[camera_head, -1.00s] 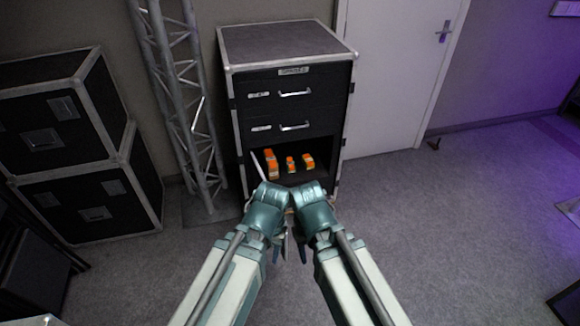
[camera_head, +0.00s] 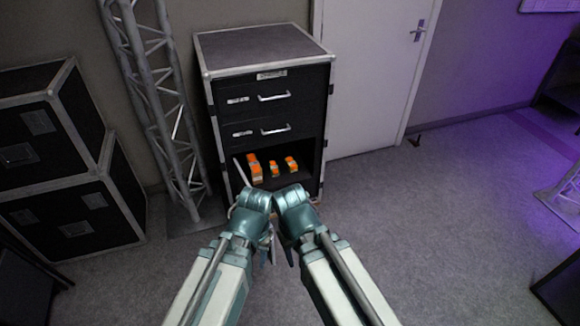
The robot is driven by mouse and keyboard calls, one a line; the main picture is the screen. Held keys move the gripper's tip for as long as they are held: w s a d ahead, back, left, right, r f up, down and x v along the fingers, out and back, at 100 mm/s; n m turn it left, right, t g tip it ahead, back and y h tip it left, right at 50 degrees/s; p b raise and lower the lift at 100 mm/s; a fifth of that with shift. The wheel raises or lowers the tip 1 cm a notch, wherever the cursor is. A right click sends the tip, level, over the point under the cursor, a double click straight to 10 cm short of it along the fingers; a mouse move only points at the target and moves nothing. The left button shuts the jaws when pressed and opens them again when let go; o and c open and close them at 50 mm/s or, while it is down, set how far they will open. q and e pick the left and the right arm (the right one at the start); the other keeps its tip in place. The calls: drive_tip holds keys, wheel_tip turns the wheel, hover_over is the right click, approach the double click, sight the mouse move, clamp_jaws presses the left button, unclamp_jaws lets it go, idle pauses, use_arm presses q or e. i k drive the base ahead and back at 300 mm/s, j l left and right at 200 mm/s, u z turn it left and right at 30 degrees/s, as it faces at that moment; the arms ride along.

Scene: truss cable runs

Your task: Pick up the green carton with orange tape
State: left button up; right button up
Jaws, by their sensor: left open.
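Three small cartons with orange on them sit on the bottom open shelf of a black cabinet. The left carton (camera_head: 255,168) is the tallest, the middle carton (camera_head: 274,169) is the smallest, and the right carton (camera_head: 291,164) sits beside it. Green shows faintly with the orange; I cannot tell which one the task names. My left gripper (camera_head: 268,243) is open, holds nothing visible, and is in front of the cabinet, apart from the cartons. My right gripper (camera_head: 289,252) is close beside it, mostly hidden by its wrist, its jaws unclear.
The cabinet (camera_head: 265,45) has two closed drawers above the open shelf. A metal truss (camera_head: 155,95) stands on its left, with stacked black cases (camera_head: 75,200) further left. A white door (camera_head: 370,80) is behind right.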

sight(273, 166)
drive_tip(key=i+l, duration=0.35)
drive_tip(key=i, duration=0.2)
drive_tip(key=i+l, duration=0.35)
drive_tip(key=i, duration=0.2)
drive_tip(key=i+l, duration=0.4)
drive_tip(key=i, duration=0.15)
